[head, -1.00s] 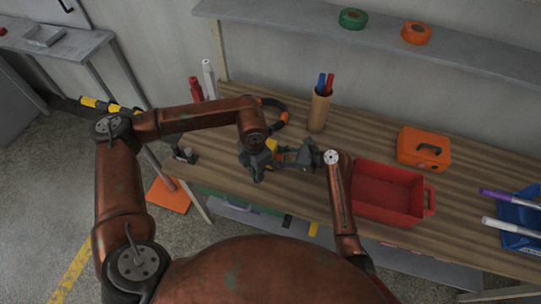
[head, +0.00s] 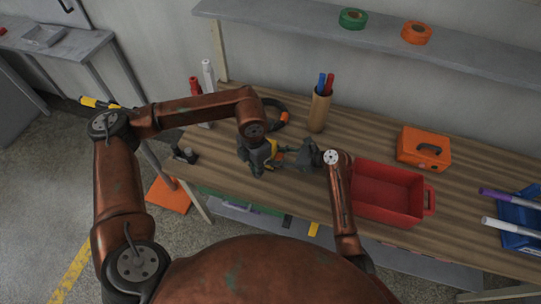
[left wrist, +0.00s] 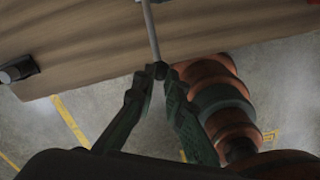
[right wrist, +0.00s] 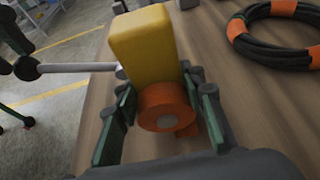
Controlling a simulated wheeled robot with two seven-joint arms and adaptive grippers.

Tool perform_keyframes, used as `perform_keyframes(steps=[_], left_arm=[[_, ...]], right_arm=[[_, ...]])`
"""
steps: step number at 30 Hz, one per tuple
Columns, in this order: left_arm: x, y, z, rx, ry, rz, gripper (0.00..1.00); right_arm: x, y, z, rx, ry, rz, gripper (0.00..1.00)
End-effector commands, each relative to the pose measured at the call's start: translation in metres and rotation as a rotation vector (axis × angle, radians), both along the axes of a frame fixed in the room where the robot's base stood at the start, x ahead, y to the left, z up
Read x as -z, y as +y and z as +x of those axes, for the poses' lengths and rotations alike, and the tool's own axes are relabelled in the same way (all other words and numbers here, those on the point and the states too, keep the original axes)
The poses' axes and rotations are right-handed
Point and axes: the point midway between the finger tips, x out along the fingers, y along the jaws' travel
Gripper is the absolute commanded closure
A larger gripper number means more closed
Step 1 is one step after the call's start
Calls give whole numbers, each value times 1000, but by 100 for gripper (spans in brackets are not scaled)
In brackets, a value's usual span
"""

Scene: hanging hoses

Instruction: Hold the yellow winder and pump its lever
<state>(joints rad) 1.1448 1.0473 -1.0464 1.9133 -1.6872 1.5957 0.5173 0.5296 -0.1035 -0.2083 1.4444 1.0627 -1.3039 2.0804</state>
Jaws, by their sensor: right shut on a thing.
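The yellow winder (right wrist: 146,42) is a blocky yellow body with an orange drum (right wrist: 163,106) in front. In the right wrist view my right gripper (right wrist: 165,92) is shut on it, one finger on each side. In the head view the winder (head: 273,147) is partly hidden between my two grippers. Its grey lever (right wrist: 75,68) sticks out to the left and ends in a dark knob (right wrist: 27,68). In the left wrist view my left gripper (left wrist: 159,75) has its fingertips close together at the knob, with the lever (left wrist: 151,28) running away from them.
A black hose ring with orange bands (right wrist: 278,27) lies on the wooden bench (head: 300,198) behind. A pen cup (head: 319,110), a red bin (head: 388,193) and an orange box (head: 424,148) stand to the right. The bench's edge lies under the left gripper.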

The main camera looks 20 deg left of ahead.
Motion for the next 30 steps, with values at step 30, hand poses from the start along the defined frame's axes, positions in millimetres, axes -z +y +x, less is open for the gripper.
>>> perform_keyframes(steps=[30], left_arm=[[-37, -2, 12, 1, 2, -1, 90]], right_arm=[[1, 0, 0, 0, 1, -1, 96]])
